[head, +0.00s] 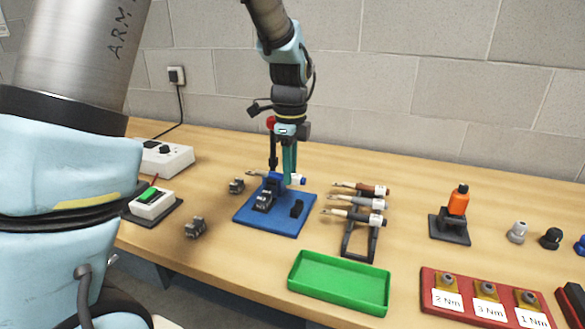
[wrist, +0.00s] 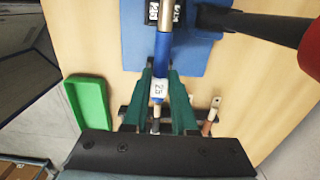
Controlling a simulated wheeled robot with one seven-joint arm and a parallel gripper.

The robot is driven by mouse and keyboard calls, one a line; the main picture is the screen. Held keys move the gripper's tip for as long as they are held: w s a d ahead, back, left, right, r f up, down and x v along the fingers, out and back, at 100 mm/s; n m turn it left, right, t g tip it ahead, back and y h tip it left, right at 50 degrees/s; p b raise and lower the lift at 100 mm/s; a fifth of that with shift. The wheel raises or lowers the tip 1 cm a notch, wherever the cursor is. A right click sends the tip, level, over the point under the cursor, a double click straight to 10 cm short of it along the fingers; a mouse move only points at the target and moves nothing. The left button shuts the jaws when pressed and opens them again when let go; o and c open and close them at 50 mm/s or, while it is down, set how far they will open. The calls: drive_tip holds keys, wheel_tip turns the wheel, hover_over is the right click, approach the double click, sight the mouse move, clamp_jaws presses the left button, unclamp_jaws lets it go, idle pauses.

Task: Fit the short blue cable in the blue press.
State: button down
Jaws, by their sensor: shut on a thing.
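My gripper (head: 289,178) is shut on a short blue cable (head: 300,180), above the blue press (head: 283,225). In the wrist view my gripper's green fingers (wrist: 161,88) close on both sides of the cable (wrist: 163,55), near its white label that seems to read 25. Its bare metal end points away from me, over the blue press plate (wrist: 190,58). That end appears in line with the gap between dark, labelled die parts (wrist: 153,12). I cannot tell whether it is in the die or above it. My gripper hides part of the press.
A rack (head: 357,243) with a brown, a grey and a white cable stands right of the press. Loose dark die blocks (head: 195,228) lie to the left. A green tray (head: 340,283) is in front. The press lever's red knob (wrist: 311,48) shows at the right of the wrist view.

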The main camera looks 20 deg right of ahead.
drive_tip(key=shift+f+b, duration=1.8)
drive_tip(key=shift+f, duration=1.1)
drive_tip(key=shift+f, duration=0.25)
drive_tip(key=c, duration=0.6)
unclamp_jaws()
drive_tip(key=shift+c, duration=0.2)
drive_tip(key=shift+r, duration=0.1)
wheel_tip(320, 180, up, 11)
drive_tip(key=shift+f+b, duration=0.15)
drive_tip(key=shift+b, duration=0.5)
drive_tip(key=w+a+f+n, duration=0.2)
drive_tip(key=a+f+n, duration=0.2)
drive_tip(key=a+n, duration=0.85)
drive_tip(key=s+a+f+n, duration=0.2)
drive_tip(key=a+n, duration=0.4)
drive_tip(key=a, duration=0.3)
drive_tip(key=s+a+f+n+t+p, duration=0.1)
drive_tip(key=s+a+f+n, duration=0.2)
drive_tip(key=a+n, duration=0.4)
drive_tip(key=shift+s+a+f+t, duration=0.25)
drive_tip(key=shift+s+a, duration=0.25)
drive_tip(key=shift+a, duration=0.35)
